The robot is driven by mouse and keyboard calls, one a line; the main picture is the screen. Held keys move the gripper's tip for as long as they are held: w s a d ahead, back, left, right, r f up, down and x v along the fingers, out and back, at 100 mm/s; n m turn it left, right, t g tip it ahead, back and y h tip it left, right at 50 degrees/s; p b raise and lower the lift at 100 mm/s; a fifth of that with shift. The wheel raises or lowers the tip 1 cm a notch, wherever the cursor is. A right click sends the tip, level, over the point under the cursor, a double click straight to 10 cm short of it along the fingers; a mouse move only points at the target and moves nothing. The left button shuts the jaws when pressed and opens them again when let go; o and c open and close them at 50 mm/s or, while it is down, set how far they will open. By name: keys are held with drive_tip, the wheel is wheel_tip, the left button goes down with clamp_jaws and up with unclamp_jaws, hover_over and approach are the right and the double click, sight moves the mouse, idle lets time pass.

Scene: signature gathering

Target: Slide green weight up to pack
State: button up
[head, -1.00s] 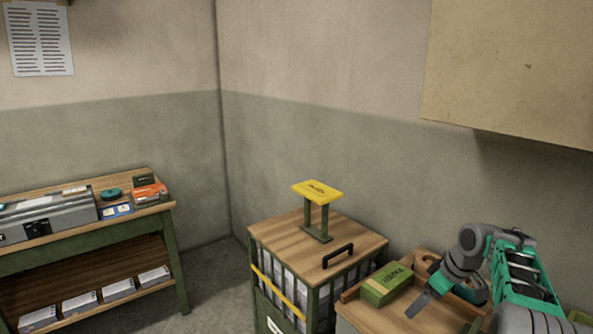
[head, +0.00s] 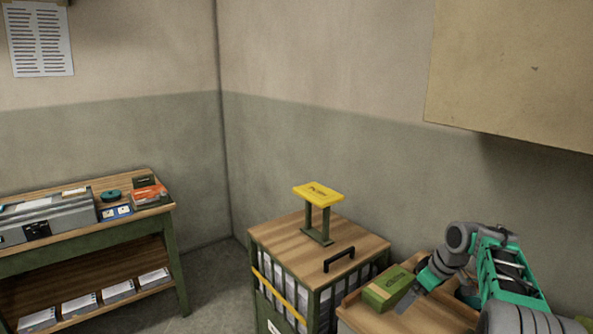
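A green box with dark lettering on top (head: 383,289) lies on the wooden top of the right-hand stand. I cannot tell whether this box is the green weight or the pack; no second such object shows clearly on this top. My gripper (head: 407,299) is low over the stand, its grey fingertip pointing down beside the box's right end. I cannot tell whether it touches the box. Only one finger shows clearly, so the opening is hidden. My wrist and arm cover the area behind the gripper.
A slatted cabinet (head: 283,228) with a black handle (head: 339,259) and a yellow-topped stand (head: 318,194) is left of the box. Bare wood (head: 428,318) lies in front of my gripper. A wall panel (head: 530,75) hangs above. A table (head: 156,213) stands far left.

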drive_tip(key=shift+w+a, duration=0.7)
drive_tip(key=shift+w, duration=0.25)
drive_tip(key=s+d, duration=0.4)
drive_tip(key=s, duration=0.1)
drive_tip(key=s+d+b, duration=0.1)
drive_tip(key=s+d, duration=0.3)
drive_tip(key=s, duration=0.1)
drive_tip(key=s+d+b, duration=0.1)
drive_tip(key=s+d, duration=0.3)
drive_tip(key=s, duration=0.2)
drive_tip(key=shift+r, duration=0.1)
